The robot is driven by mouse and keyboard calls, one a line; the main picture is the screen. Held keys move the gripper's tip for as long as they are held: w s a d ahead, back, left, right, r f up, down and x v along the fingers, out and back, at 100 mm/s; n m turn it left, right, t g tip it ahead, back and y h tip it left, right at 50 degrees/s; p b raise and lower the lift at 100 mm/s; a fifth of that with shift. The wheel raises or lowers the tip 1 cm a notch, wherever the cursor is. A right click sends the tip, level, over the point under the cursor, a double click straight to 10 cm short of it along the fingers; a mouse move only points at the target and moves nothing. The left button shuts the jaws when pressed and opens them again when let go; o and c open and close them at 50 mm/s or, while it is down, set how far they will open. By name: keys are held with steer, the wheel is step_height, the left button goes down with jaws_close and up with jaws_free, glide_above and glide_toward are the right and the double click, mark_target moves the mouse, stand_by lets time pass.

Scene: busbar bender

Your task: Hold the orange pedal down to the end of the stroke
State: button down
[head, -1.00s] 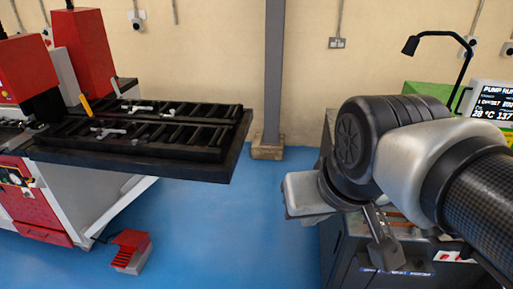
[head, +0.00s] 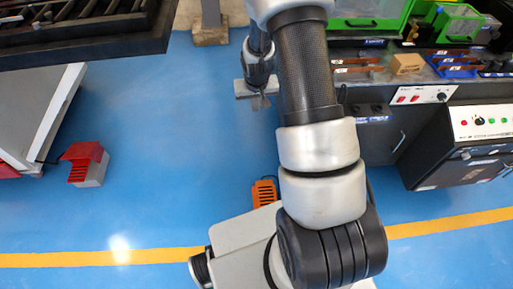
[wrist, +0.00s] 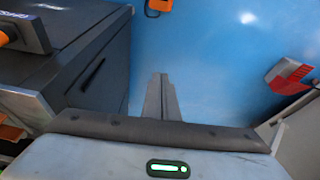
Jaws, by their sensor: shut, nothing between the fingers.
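The orange pedal (head: 264,192) sits on the blue floor in the head view, just left of my arm, which may cover part of it. In the wrist view an orange piece (wrist: 158,6) shows at the top edge with a dark loop beside it, cut off by the frame. My gripper (head: 258,103) hangs beyond the pedal, near the front of the workbench, well apart from it. In the wrist view my gripper (wrist: 160,80) has its fingers together and empty, over open floor.
A red pedal (head: 85,164) stands on the floor at left beside the machine, also in the wrist view (wrist: 290,75). A workbench (head: 430,62) and dark cabinets (wrist: 95,65) bound one side. Blue floor between is clear, crossed by a yellow line (head: 100,260).

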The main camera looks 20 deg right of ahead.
steer(key=s+f+b, duration=0.2)
steer(key=s+f, duration=0.2)
steer(key=f, duration=1)
steer(key=s+d+f+b, duration=0.1)
steer(key=s+f, duration=0.3)
steer(key=f, duration=1.1)
steer(key=s+f+g+b, duration=0.1)
steer(key=s+f+b, duration=0.2)
steer(key=f, duration=1.1)
steer(key=shift+s+d+f+m+y+b, duration=0.2)
steer(key=shift+s+m+y+b, duration=0.15)
steer(key=shift+s, duration=0.7)
steer(key=b, duration=0.5)
glide_above(267, 201)
steer(key=f, duration=1.2)
steer(key=shift+s+f, duration=0.2)
steer(key=shift+s, duration=0.2)
steer(key=shift+s+a+f, duration=0.1)
steer(key=shift+s+f, duration=0.05)
steer(key=shift+f, duration=0.5)
